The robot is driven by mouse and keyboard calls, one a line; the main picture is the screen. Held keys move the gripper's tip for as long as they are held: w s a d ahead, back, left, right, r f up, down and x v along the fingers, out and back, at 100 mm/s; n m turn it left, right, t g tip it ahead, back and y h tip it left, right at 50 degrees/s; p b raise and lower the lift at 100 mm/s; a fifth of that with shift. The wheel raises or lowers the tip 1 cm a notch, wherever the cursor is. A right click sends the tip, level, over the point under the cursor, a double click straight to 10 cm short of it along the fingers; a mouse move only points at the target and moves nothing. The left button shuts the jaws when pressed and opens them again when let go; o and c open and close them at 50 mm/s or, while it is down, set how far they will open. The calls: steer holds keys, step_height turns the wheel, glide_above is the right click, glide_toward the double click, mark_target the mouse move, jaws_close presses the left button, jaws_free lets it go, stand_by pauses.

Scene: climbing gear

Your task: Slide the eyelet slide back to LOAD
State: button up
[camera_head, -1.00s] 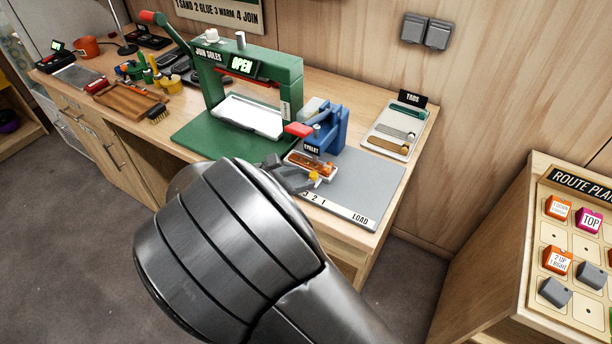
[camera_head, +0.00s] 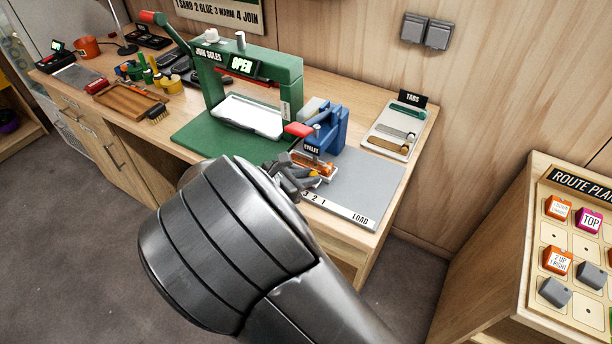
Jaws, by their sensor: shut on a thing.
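The eyelet slide (camera_head: 327,167), a small pale tray with an orange piece in it, sits under the blue eyelet press (camera_head: 335,128). It is at the left part of the grey base (camera_head: 362,188), by the 3-2-1 marks. The LOAD mark (camera_head: 360,218) is at the right end of the front scale, well to the right of the slide. My gripper (camera_head: 308,181) is at the slide's front side, shut on its small yellow-orange knob. My fingers and wrist hide part of the knob and the slide's front left.
The green sole press (camera_head: 250,75) with its OPEN sign stands left of the eyelet press, and a red lever end (camera_head: 298,130) sticks out between them. A tabs tray (camera_head: 390,145) lies behind right. The grey base right of the slide is clear.

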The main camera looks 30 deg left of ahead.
jaws_close()
steer(key=d, duration=1.5)
steer(key=shift+d, duration=0.25)
steer(key=shift+d, duration=0.1)
steer(key=o, duration=0.7)
jaws_free()
steer(key=shift+o, duration=0.4)
